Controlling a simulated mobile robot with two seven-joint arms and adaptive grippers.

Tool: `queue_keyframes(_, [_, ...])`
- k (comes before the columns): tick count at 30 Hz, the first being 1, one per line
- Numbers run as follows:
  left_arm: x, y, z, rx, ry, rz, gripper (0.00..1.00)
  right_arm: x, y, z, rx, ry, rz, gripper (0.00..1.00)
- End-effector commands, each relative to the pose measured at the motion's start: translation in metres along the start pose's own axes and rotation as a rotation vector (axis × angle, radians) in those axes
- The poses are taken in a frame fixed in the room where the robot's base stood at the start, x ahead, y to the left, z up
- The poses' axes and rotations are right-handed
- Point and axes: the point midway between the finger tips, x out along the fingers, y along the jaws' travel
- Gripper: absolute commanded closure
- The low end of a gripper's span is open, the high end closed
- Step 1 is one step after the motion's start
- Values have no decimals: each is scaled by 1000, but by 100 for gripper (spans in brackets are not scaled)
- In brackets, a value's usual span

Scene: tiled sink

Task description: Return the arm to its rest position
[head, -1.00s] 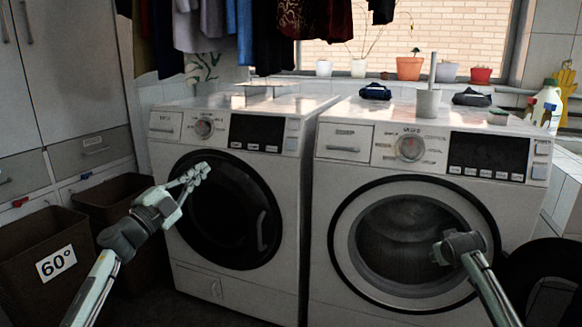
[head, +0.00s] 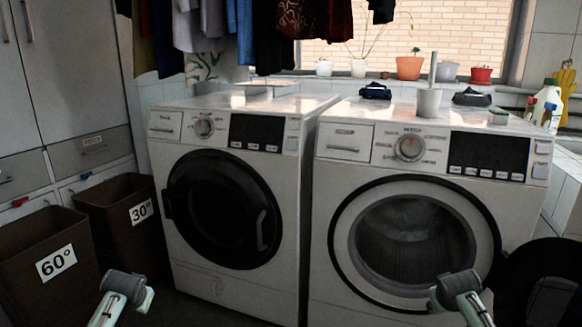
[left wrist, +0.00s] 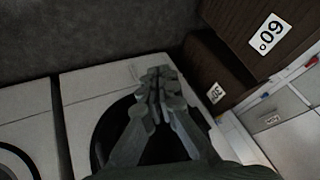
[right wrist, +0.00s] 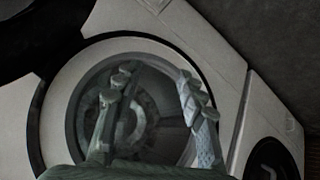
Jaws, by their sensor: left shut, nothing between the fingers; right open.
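My left arm shows at the bottom left of the head view, low in front of the 30° basket and the left washing machine (head: 285,220). In the left wrist view my left gripper (left wrist: 157,85) is shut and empty, with its fingers together in front of that machine's dark door. My right arm shows at the bottom right of the head view, in front of the right washing machine (head: 335,215). In the head view the fingers of both grippers are mostly hidden.
Two brown baskets marked 60° (head: 25,285) and 30° (head: 115,215) stand at the left beside cabinets (head: 80,75). A white cup (head: 428,104), dark cloths (head: 375,91) and bottles (head: 548,98) are on or behind the machines. Clothes hang above.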

Motion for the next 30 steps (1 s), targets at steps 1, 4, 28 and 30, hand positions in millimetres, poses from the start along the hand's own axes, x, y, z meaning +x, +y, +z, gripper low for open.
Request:
queue_keyframes(1, [2,14,24,11,-18,16,100,2,-14,24,-11,-18,-16,60])
queue_keyframes(4, [2,41,72,30,-50,49,100,1,-41,72,-30,-51,-50,60])
queue_keyframes(28, [-102,146,352,63,-273,237,100,-103,-146,352,-64,-275,-238,60])
queue_keyframes(30, [-102,146,352,63,-273,237,100,-103,-146,352,-64,-275,-238,60])
